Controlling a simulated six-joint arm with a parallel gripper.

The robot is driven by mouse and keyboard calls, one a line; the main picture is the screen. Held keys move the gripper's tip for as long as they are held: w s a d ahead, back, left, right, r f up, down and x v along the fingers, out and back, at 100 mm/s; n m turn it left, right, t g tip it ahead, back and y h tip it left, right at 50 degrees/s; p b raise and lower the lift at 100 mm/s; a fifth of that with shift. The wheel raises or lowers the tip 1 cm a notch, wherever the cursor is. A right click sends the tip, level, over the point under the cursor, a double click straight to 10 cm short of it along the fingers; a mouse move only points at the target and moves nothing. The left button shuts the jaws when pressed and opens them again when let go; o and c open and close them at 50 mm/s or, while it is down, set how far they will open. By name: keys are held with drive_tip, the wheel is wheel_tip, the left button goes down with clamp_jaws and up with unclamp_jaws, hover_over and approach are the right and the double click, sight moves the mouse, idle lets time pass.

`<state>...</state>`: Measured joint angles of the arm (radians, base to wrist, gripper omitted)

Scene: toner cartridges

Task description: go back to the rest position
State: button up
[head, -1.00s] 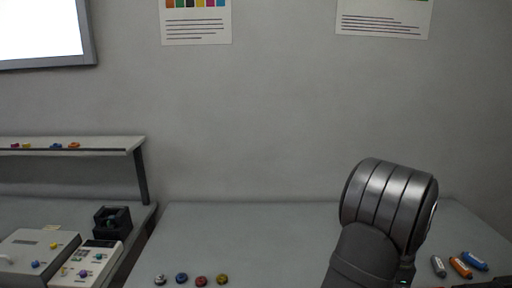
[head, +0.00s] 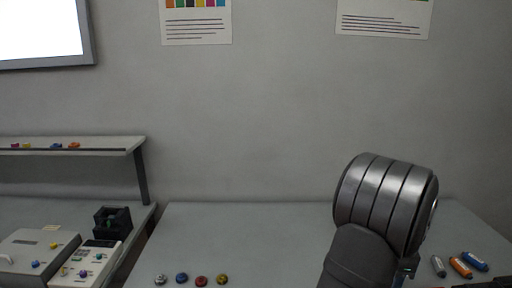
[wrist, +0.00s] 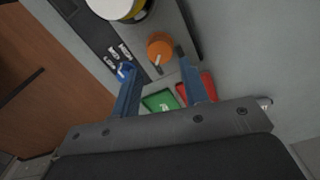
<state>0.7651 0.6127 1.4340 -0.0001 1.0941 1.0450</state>
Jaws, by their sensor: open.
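My gripper (wrist: 160,95) shows in the wrist view with its two blue fingers apart and nothing between them. Beyond the fingertips is a grey panel with an orange knob (wrist: 159,47), and a green piece (wrist: 160,101) and a red piece (wrist: 207,86) lie past the fingers. In the head view my arm rises at the right, and the gripper itself is out of that view. Three toner cartridges lie on the table at the right: a grey one (head: 438,266), an orange one (head: 460,267) and a blue one (head: 474,261).
The table (head: 270,235) is mostly bare in the middle. Several small coloured knobs (head: 182,278) stand at its front left. A side bench holds a device (head: 88,262) and a black holder (head: 112,221), with a shelf (head: 70,145) above.

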wheel_tip(320, 180, up, 12)
wheel_tip(320, 180, down, 17)
drive_tip(key=shift+f, duration=0.4)
drive_tip(key=n, duration=0.8)
drive_tip(key=shift+n, duration=0.4)
drive_tip(key=n, duration=0.4)
drive_tip(key=shift+n, duration=2.2)
